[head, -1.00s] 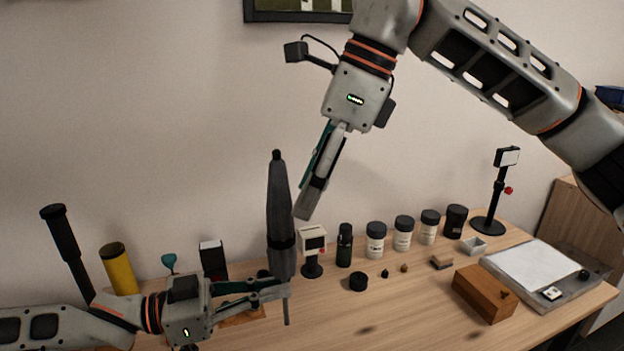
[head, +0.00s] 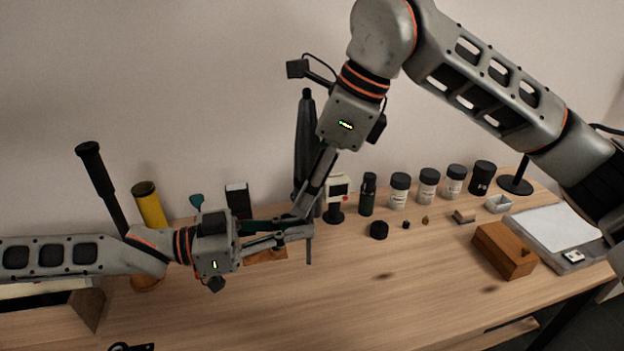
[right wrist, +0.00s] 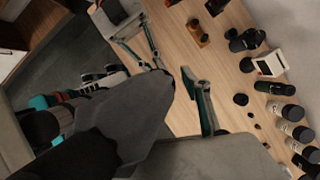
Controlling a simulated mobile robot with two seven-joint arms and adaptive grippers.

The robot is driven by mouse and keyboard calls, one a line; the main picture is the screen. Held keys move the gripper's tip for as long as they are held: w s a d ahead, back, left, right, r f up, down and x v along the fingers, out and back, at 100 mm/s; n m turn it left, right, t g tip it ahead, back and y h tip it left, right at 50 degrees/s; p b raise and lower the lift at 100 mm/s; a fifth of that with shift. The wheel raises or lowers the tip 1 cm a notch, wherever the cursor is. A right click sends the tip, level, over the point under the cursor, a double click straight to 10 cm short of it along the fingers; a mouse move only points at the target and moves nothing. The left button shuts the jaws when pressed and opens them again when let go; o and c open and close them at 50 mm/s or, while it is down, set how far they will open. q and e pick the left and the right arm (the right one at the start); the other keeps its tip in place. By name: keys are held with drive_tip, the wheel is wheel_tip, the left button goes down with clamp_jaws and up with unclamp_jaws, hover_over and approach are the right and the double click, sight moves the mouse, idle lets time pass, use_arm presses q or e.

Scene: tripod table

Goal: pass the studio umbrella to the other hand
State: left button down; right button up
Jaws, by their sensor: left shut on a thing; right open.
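The studio umbrella (head: 304,125) is dark grey, folded and upright in the head view, with its thin shaft ending just above the table. My left gripper (head: 305,231) is shut on its lower part. My right gripper (head: 306,203) is open and points down at the umbrella, just above the left fingers. Its fingers overlap the umbrella in the picture, and I cannot tell whether they touch it. In the right wrist view a large dark grey shape, seemingly the umbrella (right wrist: 140,105), fills the near part and hides much behind it.
A small white device on a stand (head: 337,189) is close right of the umbrella. Several dark-lidded jars (head: 400,190) line the back. A wooden box (head: 505,250) and a grey tray (head: 560,235) are at right. The front middle of the wooden table (head: 330,310) is clear.

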drive_tip(key=c, duration=1.3)
use_arm(q)
drive_tip(key=c, duration=2.2)
unclamp_jaws()
drive_tip(key=shift+o, duration=0.2)
drive_tip(key=v, duration=1.2)
drive_tip(key=shift+w, duration=0.1)
